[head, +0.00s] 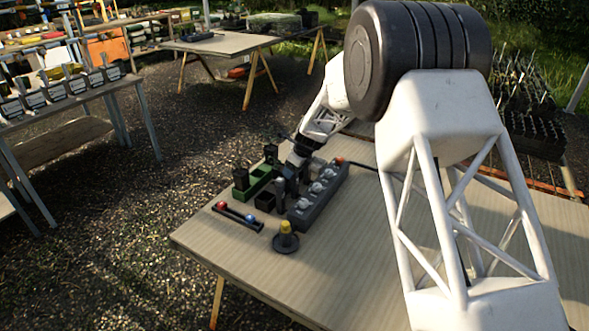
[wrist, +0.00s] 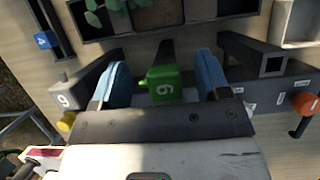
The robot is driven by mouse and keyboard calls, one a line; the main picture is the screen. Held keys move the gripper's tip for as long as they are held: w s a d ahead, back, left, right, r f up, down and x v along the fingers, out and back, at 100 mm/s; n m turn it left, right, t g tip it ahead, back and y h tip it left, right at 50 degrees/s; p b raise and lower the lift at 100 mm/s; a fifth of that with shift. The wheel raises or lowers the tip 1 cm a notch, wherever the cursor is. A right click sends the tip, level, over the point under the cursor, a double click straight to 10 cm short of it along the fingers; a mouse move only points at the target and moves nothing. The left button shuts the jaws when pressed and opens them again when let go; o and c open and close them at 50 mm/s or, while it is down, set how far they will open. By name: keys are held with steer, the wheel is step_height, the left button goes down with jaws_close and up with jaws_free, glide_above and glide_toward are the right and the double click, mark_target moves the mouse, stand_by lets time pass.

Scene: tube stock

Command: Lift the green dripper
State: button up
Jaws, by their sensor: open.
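The green dripper (wrist: 165,84), a small green block with a pale digit on it, shows in the middle of the wrist view. A dark stem runs from it toward the top of the picture. My gripper (wrist: 164,80) is open, with one blue-padded finger on each side of the green dripper and a visible gap on both sides. I cannot tell how far down the fingers reach along it. In the head view my gripper (head: 288,182) is low among the items on the table, and I cannot make out the green dripper there.
A grey numbered piece (wrist: 66,97) and a dark square-ended piece (wrist: 268,66) flank the fingers closely. An orange knob (wrist: 304,103) is at right. The table's front is clear.

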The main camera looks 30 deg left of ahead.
steer(key=shift+c, duration=0.3)
steer(key=c, duration=0.9)
steer(key=shift+r, duration=0.1)
steer(key=shift+r, duration=0.8)
steer(key=shift+s+d+r, duration=0.1)
steer(key=shift+r, duration=0.85)
steer(key=s+d, duration=0.3)
steer(key=s, duration=0.1)
steer(key=s+d+r, duration=0.1)
steer(key=s+d, duration=0.6)
steer(key=shift+s+d+r, duration=0.2)
steer(key=shift+s, duration=0.2)
